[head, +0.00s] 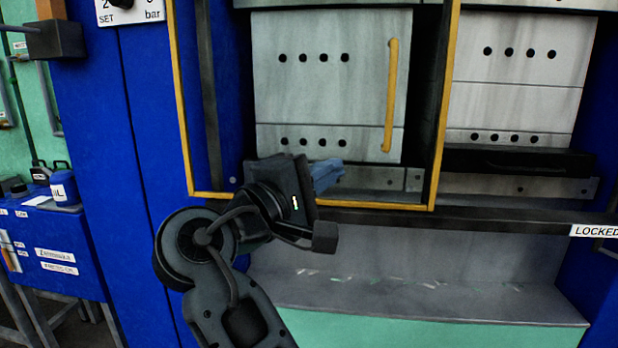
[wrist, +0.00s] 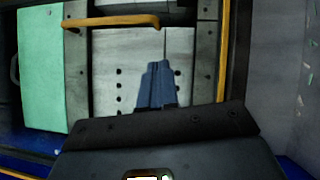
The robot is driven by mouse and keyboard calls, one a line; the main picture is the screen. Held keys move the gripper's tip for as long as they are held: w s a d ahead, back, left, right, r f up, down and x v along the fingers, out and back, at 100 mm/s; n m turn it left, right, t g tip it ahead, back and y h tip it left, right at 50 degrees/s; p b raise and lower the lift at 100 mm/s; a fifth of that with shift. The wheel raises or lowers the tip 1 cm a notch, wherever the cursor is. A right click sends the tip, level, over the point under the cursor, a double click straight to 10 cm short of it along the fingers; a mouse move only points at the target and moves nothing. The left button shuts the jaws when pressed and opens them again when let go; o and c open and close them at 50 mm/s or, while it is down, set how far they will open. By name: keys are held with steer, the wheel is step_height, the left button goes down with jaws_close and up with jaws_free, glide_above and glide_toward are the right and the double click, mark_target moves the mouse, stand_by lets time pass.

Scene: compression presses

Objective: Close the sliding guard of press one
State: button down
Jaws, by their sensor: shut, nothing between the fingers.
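The guard's yellow frame (head: 441,100) stands over the left part of the press opening in the head view; its edge also shows in the wrist view (wrist: 223,60). A yellow bar handle (head: 391,95) is upright near the frame's right side. It lies across the upper left in the wrist view (wrist: 110,21). The right part of the opening is outside the frame. My gripper (head: 335,170) is shut and empty, near the frame's lower edge, below and left of the handle. Its blue fingers (wrist: 155,72) are together and apart from the handle.
Grey platens with rows of holes (head: 519,90) show at right and through the frame. A dark ledge (head: 480,215) runs below, with a "LOCKED" label (head: 594,231) at right. A grey tray area (head: 430,270) lies under it. A blue bench (head: 50,240) stands at left.

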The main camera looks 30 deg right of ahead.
mark_target(382, 149)
steer(key=shift+s+d+r+p, duration=0.1)
steer(key=shift+d+r+p, duration=0.1)
steer(key=shift+d, duration=0.95)
steer(key=shift+s+d+r+p, duration=0.1)
steer(key=shift+d+r+p, duration=0.1)
steer(key=shift+d, duration=0.9)
steer(key=shift+s+d+r+p, duration=0.1)
steer(key=shift+d+r+p, duration=0.1)
steer(key=shift+d, duration=0.95)
steer(key=shift+d, duration=0.1)
